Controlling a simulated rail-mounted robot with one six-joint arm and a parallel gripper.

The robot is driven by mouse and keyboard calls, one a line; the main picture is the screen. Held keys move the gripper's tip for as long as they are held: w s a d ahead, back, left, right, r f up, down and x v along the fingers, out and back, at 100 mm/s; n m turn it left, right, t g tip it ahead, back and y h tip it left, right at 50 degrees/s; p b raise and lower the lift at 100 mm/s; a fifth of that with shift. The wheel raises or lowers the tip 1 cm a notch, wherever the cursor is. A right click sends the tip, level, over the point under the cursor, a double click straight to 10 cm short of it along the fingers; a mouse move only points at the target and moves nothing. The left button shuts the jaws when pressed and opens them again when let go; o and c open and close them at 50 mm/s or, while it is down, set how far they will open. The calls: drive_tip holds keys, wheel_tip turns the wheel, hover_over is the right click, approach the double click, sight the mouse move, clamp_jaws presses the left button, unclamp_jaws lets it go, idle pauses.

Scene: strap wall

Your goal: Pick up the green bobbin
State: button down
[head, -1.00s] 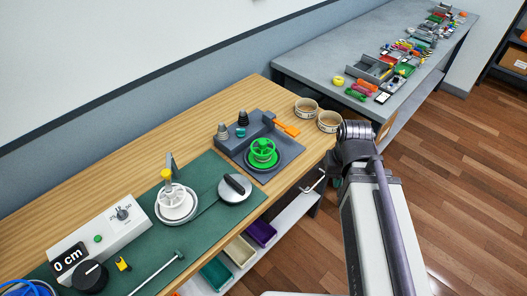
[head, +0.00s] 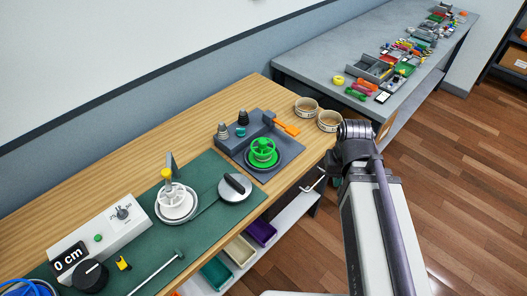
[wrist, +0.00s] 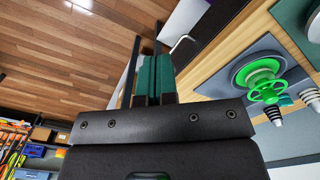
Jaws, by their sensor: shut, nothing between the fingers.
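The green bobbin (head: 263,150) is a spoked wheel on a dark round plate on the grey fixture (head: 228,146), on the wooden bench. In the wrist view, the bobbin (wrist: 266,86) is to the right, well apart from my fingers.
An orange-handled lever (head: 285,127) and grey cones (head: 223,130) stand on the fixture near the bobbin. Two round bowls (head: 306,106) sit behind it at right. A white spool (head: 173,194) stands on the green mat (head: 205,168) at left. A bent rod (head: 316,183) juts from the bench edge.

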unclamp_jaws()
idle(1.1)
